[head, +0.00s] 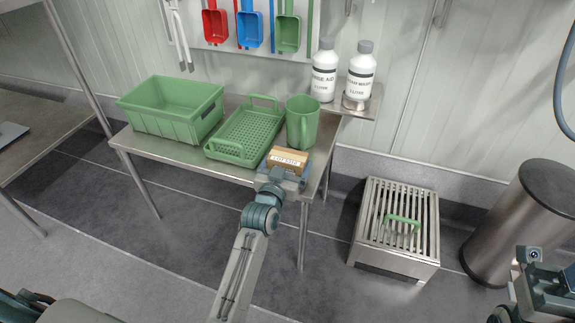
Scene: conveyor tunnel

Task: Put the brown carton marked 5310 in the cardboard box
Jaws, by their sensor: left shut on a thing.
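A small brown carton (288,157) with a pale printed label is at the front right corner of the steel table. The print is too small to read with certainty. My left gripper (285,170) is shut on this carton, its jaws at the carton's sides. I cannot tell whether the carton touches the table. Part of my right arm's end (538,275) shows at the lower right edge, and its jaws cannot be made out. No cardboard box is in view.
The steel table (180,150) holds a green bin (172,108), a green perforated basket (246,133) and a green jug (302,122). Two white bottles (324,72) stand on a shelf behind. A slatted steel drain unit (396,230) and a steel bin (522,220) stand right.

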